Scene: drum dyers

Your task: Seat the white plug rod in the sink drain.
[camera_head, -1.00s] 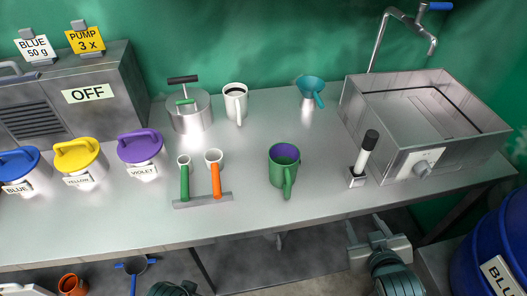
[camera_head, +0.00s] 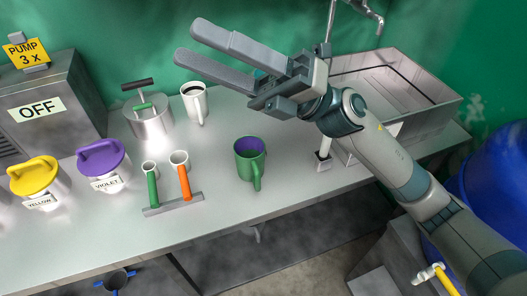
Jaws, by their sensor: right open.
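The white plug rod (camera_head: 326,144) stands in its small square holder (camera_head: 323,163) on the bench, just left of the sink. Only its lower white part shows; my right wrist hides its black top. The metal sink (camera_head: 432,109) stands at the right of the bench. My right arm crosses in front of it, and the drain cannot be seen. My right gripper (camera_head: 187,43) is open and empty, raised above the bench with its fingers pointing left. It appears well above and left of the rod. My left gripper is not in view.
A green mug (camera_head: 249,165) with a purple inside stands left of the rod. A white mug (camera_head: 195,104), a metal pot (camera_head: 150,121) and a rack with two handled cups (camera_head: 172,206) stand further left. A blue drum (camera_head: 492,185) is at right. The bench's front middle is clear.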

